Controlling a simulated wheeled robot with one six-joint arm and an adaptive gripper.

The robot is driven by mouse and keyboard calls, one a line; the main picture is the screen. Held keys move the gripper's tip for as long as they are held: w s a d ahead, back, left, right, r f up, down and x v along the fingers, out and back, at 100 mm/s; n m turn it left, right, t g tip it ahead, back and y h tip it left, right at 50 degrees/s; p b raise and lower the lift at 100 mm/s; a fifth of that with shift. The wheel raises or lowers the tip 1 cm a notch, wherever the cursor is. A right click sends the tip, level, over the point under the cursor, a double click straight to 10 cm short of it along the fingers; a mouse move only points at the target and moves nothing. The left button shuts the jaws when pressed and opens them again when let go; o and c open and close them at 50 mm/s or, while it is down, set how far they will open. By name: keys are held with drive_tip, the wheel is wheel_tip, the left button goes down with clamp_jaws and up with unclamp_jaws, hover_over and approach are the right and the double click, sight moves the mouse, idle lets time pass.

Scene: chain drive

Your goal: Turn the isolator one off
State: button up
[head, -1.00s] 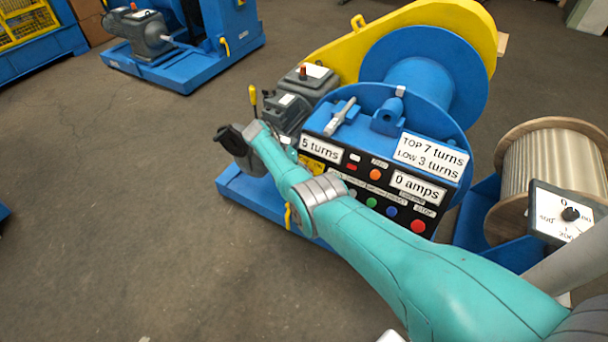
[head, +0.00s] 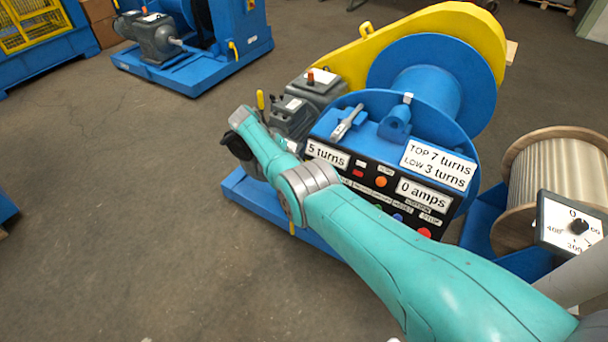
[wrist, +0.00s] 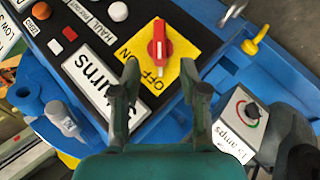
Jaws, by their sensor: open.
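The isolator is a red rotary handle (wrist: 159,49) on a yellow plate (wrist: 183,43) marked ON and OFF, in the upper middle of the wrist view. The handle's long axis runs roughly up and down in that view, and its lower end is near the OFF lettering. My gripper (wrist: 164,72) is open, with its two dark fingers on either side just below the handle. No contact with the handle shows. In the head view my arm hides the isolator and the gripper's fingertips.
The black control panel (head: 371,187) carries several buttons and a "5 turns" label (head: 327,153). A grey box with a dial (wrist: 245,112) stands right of the gripper in the wrist view. A yellow-tipped lever (head: 260,100) rises behind my forearm. Open floor (head: 110,210) lies left.

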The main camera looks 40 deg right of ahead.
drive_tip(key=shift+v, duration=1.8)
